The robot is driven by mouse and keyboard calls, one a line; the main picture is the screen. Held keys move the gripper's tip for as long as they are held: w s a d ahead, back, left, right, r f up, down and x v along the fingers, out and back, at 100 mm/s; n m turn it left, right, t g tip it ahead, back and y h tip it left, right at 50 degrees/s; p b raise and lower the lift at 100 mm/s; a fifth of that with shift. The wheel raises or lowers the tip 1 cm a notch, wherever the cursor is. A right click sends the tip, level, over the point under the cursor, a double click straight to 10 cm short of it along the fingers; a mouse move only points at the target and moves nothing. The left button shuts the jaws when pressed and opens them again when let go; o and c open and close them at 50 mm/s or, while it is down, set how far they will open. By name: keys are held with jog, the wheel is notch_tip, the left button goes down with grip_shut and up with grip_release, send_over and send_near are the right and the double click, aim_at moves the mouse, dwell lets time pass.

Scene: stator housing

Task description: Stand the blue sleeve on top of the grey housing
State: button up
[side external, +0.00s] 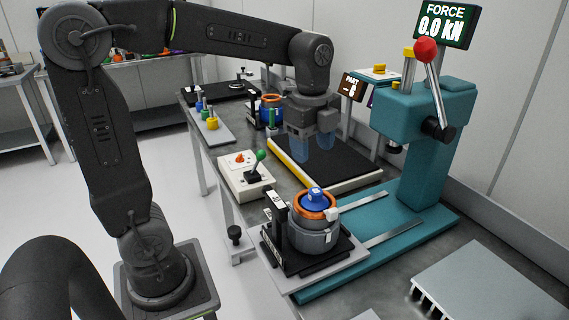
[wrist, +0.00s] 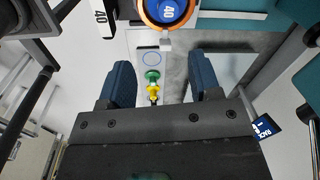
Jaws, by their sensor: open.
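In the side view the grey housing (side external: 313,238) stands upright in a black fixture at the front. An orange ring is at its top. A blue piece, which looks like the blue sleeve (side external: 315,194), sits upright on top within that ring. My gripper (side external: 313,148) is behind and above it, over the dark mat, open and apart from the housing. In the wrist view nothing is held between the fingers of my gripper (wrist: 160,72).
A teal press (side external: 400,195) with a red-knobbed lever stands at the right; its display reads 0.0 kN. A control box (side external: 245,175) with a green-knobbed stick is left of the dark mat (side external: 340,165). A small tray (side external: 222,134) holds coloured pieces. Another blue-and-orange part (side external: 271,107) stands behind.

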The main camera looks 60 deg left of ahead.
jog(key=s+d+f+n+t, duration=0.1)
jog(key=s+d+n+t, duration=0.1)
jog(key=s+n, duration=0.4)
jog(key=s+d+f+n+t, duration=0.1)
jog(key=s+d+n+t, duration=0.1)
jog(key=s+n, duration=0.4)
jog(key=n, duration=0.3)
jog(key=shift+s+n+t, duration=0.3)
jog(key=shift+t, duration=0.1)
